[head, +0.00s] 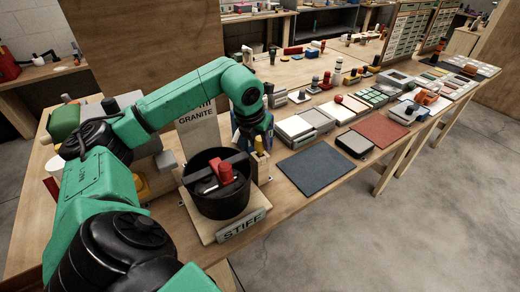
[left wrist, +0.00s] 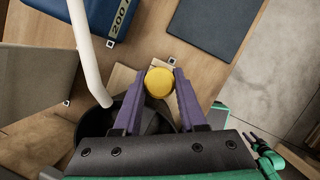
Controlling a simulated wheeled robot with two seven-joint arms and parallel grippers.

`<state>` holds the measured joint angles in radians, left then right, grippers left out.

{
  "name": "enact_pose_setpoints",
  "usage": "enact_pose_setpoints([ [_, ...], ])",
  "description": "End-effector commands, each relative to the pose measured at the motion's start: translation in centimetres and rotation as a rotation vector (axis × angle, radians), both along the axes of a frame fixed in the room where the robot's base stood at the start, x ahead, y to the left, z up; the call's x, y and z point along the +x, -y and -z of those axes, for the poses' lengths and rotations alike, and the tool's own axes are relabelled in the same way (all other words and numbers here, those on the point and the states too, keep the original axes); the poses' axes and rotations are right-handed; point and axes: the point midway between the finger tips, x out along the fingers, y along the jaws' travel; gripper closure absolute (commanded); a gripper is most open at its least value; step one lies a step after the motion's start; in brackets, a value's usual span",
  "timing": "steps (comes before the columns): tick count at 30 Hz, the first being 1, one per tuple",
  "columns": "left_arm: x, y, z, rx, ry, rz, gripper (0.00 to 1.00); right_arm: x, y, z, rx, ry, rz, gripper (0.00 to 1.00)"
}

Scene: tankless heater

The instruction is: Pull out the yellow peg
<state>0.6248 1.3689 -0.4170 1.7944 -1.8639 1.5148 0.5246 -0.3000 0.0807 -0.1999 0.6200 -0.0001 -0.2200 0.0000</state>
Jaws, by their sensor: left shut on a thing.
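The yellow peg (left wrist: 159,82) has a round yellow top, seen end-on in the left wrist view. In the head view the peg (head: 259,144) shows above a light wooden block (head: 260,165) beside the black pot. My left gripper (left wrist: 159,86) has its purple fingers on either side of the peg and is shut on it. In the head view this gripper (head: 252,135) points down at the peg, and my wrist partly covers it. How deep the peg sits in the block cannot be told. My right gripper is not in view.
The black pot (head: 222,198) with a red-handled piece (head: 225,172) stands close beside the block on a board marked STIFF (head: 241,226). A sign marked GRANITE (head: 196,118) stands behind. A dark blue mat (head: 315,166) lies to the right, with many items along the bench beyond.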

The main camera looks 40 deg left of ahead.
Motion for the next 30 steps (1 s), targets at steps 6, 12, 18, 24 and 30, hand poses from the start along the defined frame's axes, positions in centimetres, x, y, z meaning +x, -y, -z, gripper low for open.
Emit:
enact_pose_setpoints([
  [6, 0.0, 0.0, 0.0, 0.0, 0.0, 0.0, 1.0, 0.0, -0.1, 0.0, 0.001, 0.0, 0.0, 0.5],
  [12, 0.0, 0.0, -0.8, 0.0, 0.001, 0.0, 1.0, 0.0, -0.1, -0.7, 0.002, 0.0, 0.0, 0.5],
  [18, 0.0, 0.0, -2.1, 0.0, 0.001, 0.0, 1.0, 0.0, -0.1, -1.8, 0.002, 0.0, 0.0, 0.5],
  [24, 0.0, 0.0, -3.3, -0.001, 0.001, 0.0, 1.0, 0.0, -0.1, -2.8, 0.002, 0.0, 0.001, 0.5],
  [30, 0.0, 0.0, -4.5, -0.001, 0.001, 0.0, 1.0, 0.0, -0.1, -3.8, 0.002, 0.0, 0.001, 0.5],
])
